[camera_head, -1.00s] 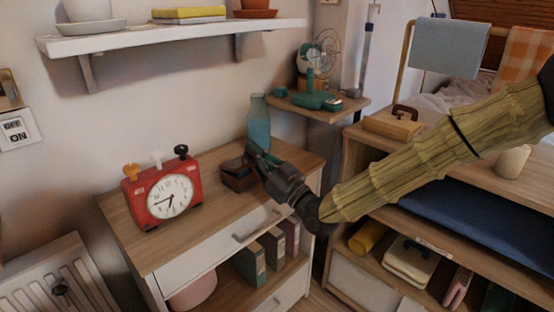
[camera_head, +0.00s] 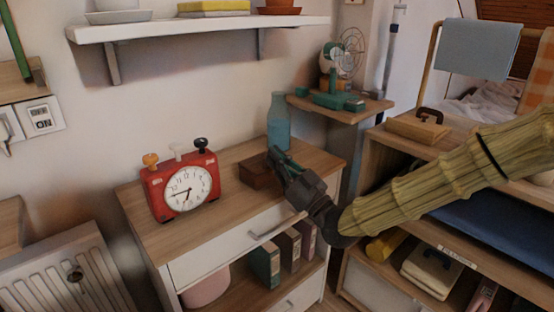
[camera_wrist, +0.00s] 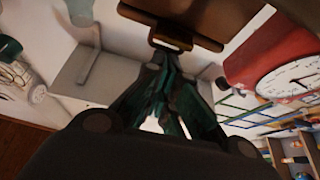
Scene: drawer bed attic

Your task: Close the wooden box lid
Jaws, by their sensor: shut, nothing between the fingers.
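The small dark brown wooden box (camera_head: 257,175) sits on the dresser top, between the red clock and the blue bottle. Its top looks flat and its lid seems down, but I cannot tell whether it is fully shut. The box also shows at the top of the wrist view (camera_wrist: 175,14), with a small clasp at its edge. My gripper (camera_head: 274,158) is at the right side of the box, its fingers together and empty. In the wrist view the gripper's fingertips (camera_wrist: 166,58) are close to the clasp edge; contact is unclear. My gripper partly hides the box in the head view.
The red clock (camera_head: 181,187) stands left of the box on the dresser (camera_head: 215,225). A blue glass bottle (camera_head: 279,122) stands just behind my gripper. A wall shelf (camera_head: 200,27) hangs above. A cabinet (camera_head: 395,148) stands to the right. The dresser top between clock and box is clear.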

